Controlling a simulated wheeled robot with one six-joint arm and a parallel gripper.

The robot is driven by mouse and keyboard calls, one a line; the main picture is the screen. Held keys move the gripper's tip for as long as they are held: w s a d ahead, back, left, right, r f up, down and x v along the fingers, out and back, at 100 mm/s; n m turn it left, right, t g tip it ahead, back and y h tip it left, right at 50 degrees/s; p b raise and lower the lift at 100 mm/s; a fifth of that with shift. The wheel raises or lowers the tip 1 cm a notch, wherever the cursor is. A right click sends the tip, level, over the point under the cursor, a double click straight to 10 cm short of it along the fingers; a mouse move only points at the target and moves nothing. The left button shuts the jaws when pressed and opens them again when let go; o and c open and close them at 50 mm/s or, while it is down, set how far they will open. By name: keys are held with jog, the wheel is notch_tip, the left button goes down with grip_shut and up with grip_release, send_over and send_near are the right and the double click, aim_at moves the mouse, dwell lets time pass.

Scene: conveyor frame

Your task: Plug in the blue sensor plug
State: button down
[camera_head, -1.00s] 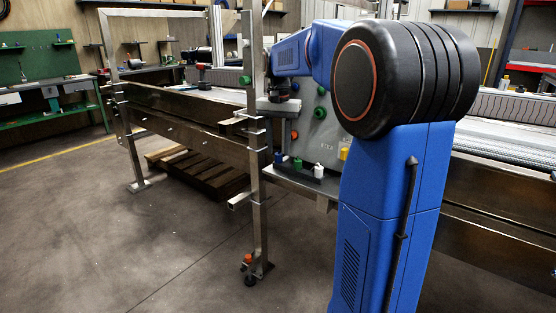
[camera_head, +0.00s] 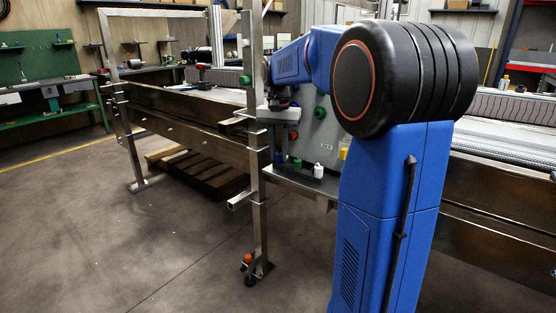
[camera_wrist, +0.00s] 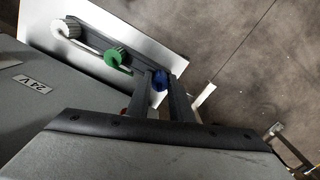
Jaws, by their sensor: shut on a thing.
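The blue sensor plug (camera_wrist: 160,80) is between the two fingers of my gripper (camera_wrist: 161,84) in the wrist view, and the fingers are shut on it. It is in line with a green plug (camera_wrist: 113,57) and a white plug (camera_wrist: 69,28) at the edge of a pale shelf (camera_wrist: 140,27). In the head view my gripper (camera_head: 280,145) points down at the left end of this shelf, beside the green plug (camera_head: 297,163) and the white plug (camera_head: 318,170). The blue plug's lower part is hidden, so I cannot tell whether it still touches the shelf.
A steel frame post (camera_head: 258,190) stands close left of my gripper. A yellow part (camera_head: 343,154) is at the right, partly behind my arm. Open floor lies in front.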

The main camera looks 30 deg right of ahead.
aim_at(279, 154)
jog(key=shift+r, duration=0.1)
jog(key=shift+r, duration=1.95)
